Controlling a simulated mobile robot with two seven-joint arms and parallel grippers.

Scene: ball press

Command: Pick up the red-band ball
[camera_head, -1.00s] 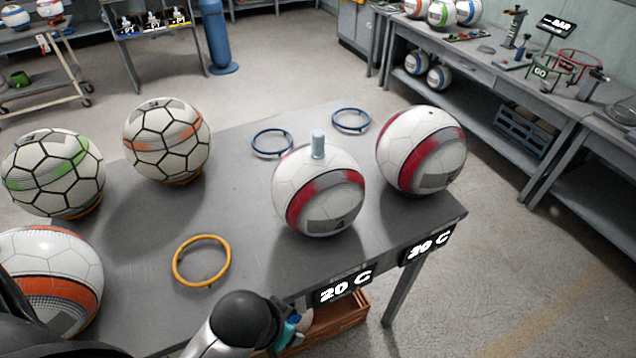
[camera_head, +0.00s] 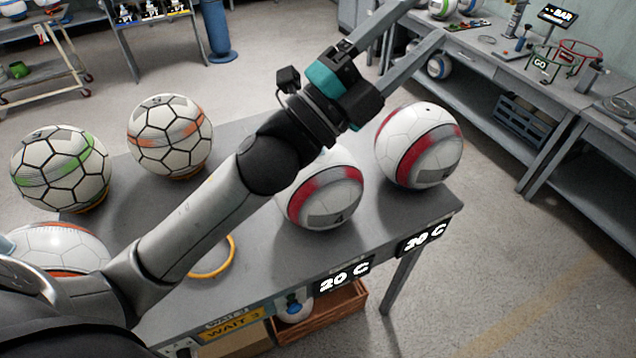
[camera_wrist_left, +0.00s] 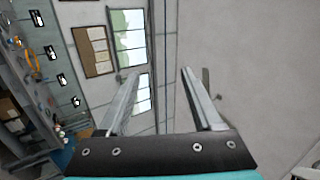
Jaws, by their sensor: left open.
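Two white balls with red bands stand at the right of the grey table. One (camera_head: 325,200) is nearer the middle, its upper left hidden behind my left arm. My right gripper is not in view.
Balls with green (camera_head: 62,168) and orange (camera_head: 170,137) bands stand at the table's left; another orange one (camera_head: 55,245) is partly behind my arm. A yellow ring (camera_head: 228,262) is partly covered. A wooden crate (camera_head: 335,318) sits below. A cluttered bench (camera_head: 500,75) stands behind right.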

